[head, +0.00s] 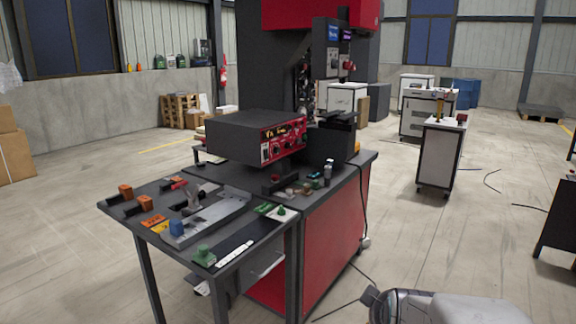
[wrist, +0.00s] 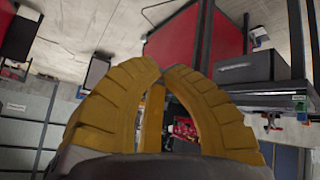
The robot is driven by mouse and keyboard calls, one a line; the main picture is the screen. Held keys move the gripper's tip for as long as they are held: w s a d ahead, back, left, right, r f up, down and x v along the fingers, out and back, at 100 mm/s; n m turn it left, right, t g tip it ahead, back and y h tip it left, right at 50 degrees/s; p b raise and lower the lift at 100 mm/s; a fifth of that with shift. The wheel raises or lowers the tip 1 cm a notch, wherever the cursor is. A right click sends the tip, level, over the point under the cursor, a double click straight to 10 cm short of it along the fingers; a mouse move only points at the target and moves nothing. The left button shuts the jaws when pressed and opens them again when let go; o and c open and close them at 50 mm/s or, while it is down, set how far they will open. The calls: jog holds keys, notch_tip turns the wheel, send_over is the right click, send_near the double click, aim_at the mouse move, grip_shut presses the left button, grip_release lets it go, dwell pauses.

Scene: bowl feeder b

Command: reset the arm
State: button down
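My gripper (wrist: 163,68) shows in the wrist view as two ribbed yellow fingers. They curve in toward each other, and their tips meet or nearly meet at the middle of the picture. Nothing is seen held between them. The gripper does not show in the head view. A grey rounded part of my arm (head: 455,308) lies low at the bottom right of the head view, in front of the bench and apart from it.
A dark bench (head: 133,216) bears small parts and a metal rail (head: 215,221). A black control box (head: 245,139) and a red machine (head: 300,14) stand behind. A white cart (head: 440,160) is at the right. The floor between bench and cart is mostly clear, with cables.

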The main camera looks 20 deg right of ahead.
jog(key=s+a+r+g+y+p, duration=0.1)
jog(key=s+a+r+y+p, duration=0.1)
jog(key=s+a+r+p, duration=0.3)
jog(key=s+a+r+g+y+p, duration=0.2)
jog(key=s+a+r+p, duration=0.2)
jog(key=a, duration=1)
notch_tip(320, 180, up, 3)
jog(key=shift+s+r+n+y+p, duration=0.15)
jog(key=shift+s+n+y+p, duration=0.25)
jog(key=shift+p, duration=0.45)
jog(key=shift+a, duration=0.1)
